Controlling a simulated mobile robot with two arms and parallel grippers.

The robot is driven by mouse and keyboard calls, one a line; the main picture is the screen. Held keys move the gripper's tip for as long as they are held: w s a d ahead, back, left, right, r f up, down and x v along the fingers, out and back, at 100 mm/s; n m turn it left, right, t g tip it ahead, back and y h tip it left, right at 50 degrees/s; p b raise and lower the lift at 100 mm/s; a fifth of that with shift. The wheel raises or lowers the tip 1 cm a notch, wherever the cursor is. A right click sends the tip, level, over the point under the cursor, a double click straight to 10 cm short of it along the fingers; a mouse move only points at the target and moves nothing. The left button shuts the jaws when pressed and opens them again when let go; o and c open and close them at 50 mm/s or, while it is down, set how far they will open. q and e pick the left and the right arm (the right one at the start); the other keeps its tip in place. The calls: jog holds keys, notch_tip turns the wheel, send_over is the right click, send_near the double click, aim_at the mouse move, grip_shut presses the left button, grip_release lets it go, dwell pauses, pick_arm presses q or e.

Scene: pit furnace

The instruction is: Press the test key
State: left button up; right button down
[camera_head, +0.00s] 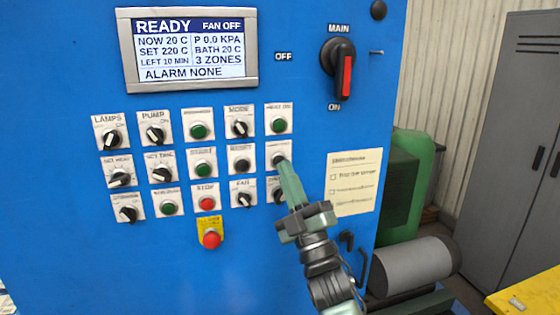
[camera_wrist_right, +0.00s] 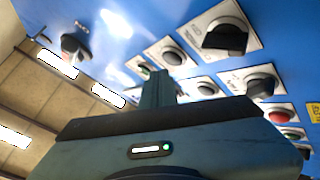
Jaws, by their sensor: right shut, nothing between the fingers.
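The blue control panel (camera_head: 60,60) carries rows of labelled keys and knobs. In the right column, second row, is a dark round key (camera_head: 277,157); its small label is too blurred to read surely, so I cannot confirm it as the test key. My right gripper (camera_head: 284,168) is shut and empty. Its tip is at this key and hides its lower part; I cannot tell whether it touches. In the right wrist view the shut fingers (camera_wrist_right: 157,86) point at the panel among several keys. My left gripper is not in view.
The display (camera_head: 190,50) reads READY, FAN OFF, ALARM NONE. A green key (camera_head: 278,125) sits just above, and a black key (camera_head: 240,164) to the left. A red emergency button (camera_head: 211,240) is lower left. The main switch (camera_head: 343,72) is upper right.

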jog(key=s, duration=0.1)
jog(key=s+d+p, duration=0.1)
jog(key=s, duration=0.1)
jog(key=s+p, duration=0.1)
jog(key=shift+s+d, duration=0.25)
jog(key=shift+s, duration=0.1)
dwell(0.7)
